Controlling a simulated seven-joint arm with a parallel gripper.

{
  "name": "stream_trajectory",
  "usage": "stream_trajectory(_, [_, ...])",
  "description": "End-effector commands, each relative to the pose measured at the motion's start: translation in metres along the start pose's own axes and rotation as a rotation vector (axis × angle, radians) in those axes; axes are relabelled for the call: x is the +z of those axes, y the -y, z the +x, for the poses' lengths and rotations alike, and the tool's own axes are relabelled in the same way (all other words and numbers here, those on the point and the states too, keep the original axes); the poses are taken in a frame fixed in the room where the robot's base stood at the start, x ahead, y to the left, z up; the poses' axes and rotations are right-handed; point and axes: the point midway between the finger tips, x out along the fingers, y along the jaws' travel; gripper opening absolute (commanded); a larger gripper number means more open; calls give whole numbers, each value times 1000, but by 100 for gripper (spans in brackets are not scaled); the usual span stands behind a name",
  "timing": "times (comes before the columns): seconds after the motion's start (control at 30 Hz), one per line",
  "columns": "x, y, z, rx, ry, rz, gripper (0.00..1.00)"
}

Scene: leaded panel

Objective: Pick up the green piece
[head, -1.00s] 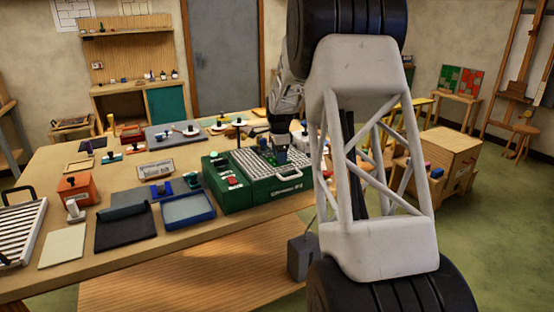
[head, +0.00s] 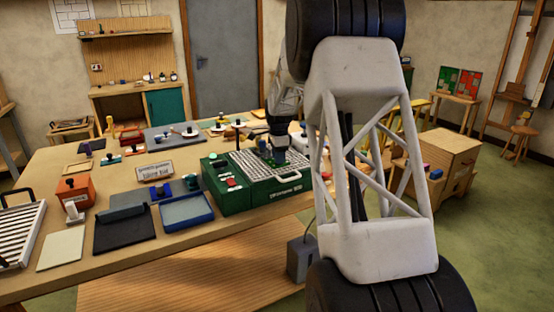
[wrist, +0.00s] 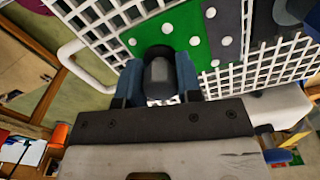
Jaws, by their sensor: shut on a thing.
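The green piece (wrist: 190,38) is a flat green sheet with white dots, seen in the wrist view over a white grid. A dark rounded knob (wrist: 160,72) stands up from it. My gripper (wrist: 158,85) has blue fingers on either side of the knob and is shut on it. In the head view my gripper (head: 272,156) is low over the grid top of the green machine (head: 284,196). The piece is mostly hidden there. I cannot tell whether it touches the grid or is slightly raised.
A dark grey piece (wrist: 226,32) lies beside the green one on the grid. On the table to the left are a blue tray (head: 187,212), a black mat (head: 125,231) and an orange box (head: 75,192). A pale handle (wrist: 72,52) edges the grid in the wrist view.

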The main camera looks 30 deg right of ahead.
Motion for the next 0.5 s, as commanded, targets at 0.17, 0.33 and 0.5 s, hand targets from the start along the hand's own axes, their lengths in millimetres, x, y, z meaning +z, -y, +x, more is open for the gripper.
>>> stream_trajectory(0.17, [0,0,-4,-1,0,0,12])
stream_trajectory(0.33, [0,0,-14,-1,0,0,12])
stream_trajectory(0.5, [0,1,-33,-2,0,0,12])
